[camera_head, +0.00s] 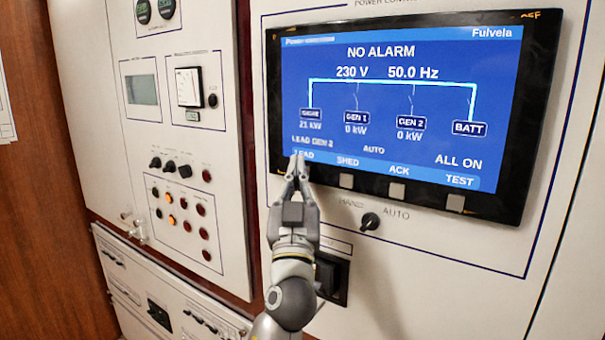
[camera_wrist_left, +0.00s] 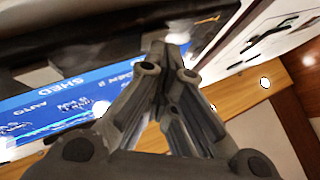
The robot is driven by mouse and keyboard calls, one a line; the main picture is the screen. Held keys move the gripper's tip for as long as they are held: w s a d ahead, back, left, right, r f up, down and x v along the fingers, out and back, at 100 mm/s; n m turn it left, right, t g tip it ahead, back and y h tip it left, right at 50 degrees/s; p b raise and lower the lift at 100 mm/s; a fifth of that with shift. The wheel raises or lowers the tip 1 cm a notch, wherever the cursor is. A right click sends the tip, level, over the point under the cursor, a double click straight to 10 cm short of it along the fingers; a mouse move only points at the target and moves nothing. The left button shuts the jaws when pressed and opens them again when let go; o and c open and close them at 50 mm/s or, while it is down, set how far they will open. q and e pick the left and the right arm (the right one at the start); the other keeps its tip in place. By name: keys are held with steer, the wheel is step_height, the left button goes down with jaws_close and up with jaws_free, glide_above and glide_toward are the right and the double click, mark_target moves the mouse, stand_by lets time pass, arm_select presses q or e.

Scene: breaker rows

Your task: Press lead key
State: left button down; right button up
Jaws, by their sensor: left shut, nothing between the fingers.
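The power control screen (camera_head: 400,100) is lit blue and reads NO ALARM, with LEAD GEN 2 near its lower left. Along its bottom edge are the labels LEAD, SHED, ACK and TEST, with square grey keys below them on the black bezel. The lead key is hidden behind my left gripper (camera_head: 298,162). That gripper is shut and empty, its tips at the bezel just under the LEAD label. I cannot tell whether the tips touch the key. In the left wrist view the shut fingers (camera_wrist_left: 168,55) reach to the bezel beside the screen (camera_wrist_left: 60,110). My right gripper is not in view.
Below the screen are a HAND/AUTO knob (camera_head: 370,221) and a black switch (camera_head: 332,277), partly behind my left arm. Other grey keys (camera_head: 346,181) sit to the right. A left panel (camera_head: 180,210) carries knobs, lamps and meters.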

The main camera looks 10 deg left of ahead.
arm_select(q)
steer(key=shift+s, duration=0.1)
steer(key=shift+s+a, duration=0.3)
steer(key=shift+s, duration=0.4)
steer(key=s, duration=0.1)
steer(key=s+a+p, duration=0.1)
steer(key=s, duration=0.2)
steer(key=shift+s+a, duration=0.3)
steer(key=shift+a, duration=0.05)
stand_by(0.4)
